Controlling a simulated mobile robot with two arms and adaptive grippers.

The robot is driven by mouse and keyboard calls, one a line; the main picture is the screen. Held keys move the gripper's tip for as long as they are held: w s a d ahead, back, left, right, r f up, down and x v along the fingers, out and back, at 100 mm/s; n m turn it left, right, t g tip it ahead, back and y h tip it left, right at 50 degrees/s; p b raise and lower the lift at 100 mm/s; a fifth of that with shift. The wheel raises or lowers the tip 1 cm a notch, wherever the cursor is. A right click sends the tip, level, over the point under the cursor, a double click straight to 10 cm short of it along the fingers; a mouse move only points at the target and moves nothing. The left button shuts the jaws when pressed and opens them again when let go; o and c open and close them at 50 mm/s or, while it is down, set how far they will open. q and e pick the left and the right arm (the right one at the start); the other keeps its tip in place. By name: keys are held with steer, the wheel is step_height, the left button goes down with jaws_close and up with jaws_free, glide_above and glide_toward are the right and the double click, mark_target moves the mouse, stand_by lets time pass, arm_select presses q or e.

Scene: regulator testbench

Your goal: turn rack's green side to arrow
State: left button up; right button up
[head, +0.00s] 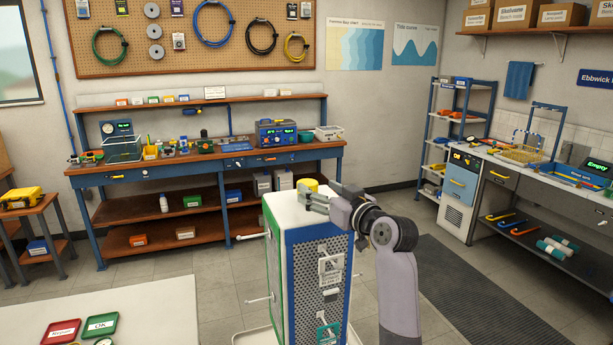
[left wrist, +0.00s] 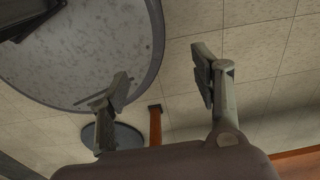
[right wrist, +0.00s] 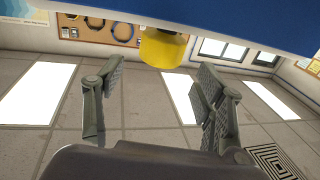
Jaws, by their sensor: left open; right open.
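The rack (head: 318,262) stands upright in the front middle of the head view. It has a white top, a perforated grey face in a blue frame with hanging tags, and a green-edged side (head: 272,262) facing left. White rods stick out on its left. I cannot make out an arrow. My right gripper (head: 308,202) is at the rack's top, with its arm coming from the right. In the right wrist view (right wrist: 158,76) its fingers are apart with nothing between them. My left gripper (left wrist: 160,76) is open and empty, outside the head view.
A yellow knob-like part (right wrist: 163,48) hangs below a blue surface in the right wrist view. A white table (head: 150,305) with red and green trays is at front left. A workbench (head: 200,168) stands behind. A dark mat (head: 490,290) lies on the floor at right.

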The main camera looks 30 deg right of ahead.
mark_target(310, 183)
steer(key=w, duration=0.2)
steer(key=w+p, duration=0.1)
steer(key=w, duration=0.1)
steer(key=shift+w+r, duration=0.2)
steer(key=shift+w, duration=0.2)
steer(key=shift+w+f+p, duration=0.2)
steer(key=shift+w+p, duration=0.1)
steer(key=shift+w, duration=0.3)
arm_select(q)
steer(key=shift+w+r, duration=1.1)
steer(key=shift+r, duration=0.05)
steer(key=shift+s, duration=0.25)
arm_select(e)
steer(key=shift+s, duration=0.15)
steer(key=shift+c, duration=0.5)
steer(key=shift+c, duration=0.6)
jaws_close()
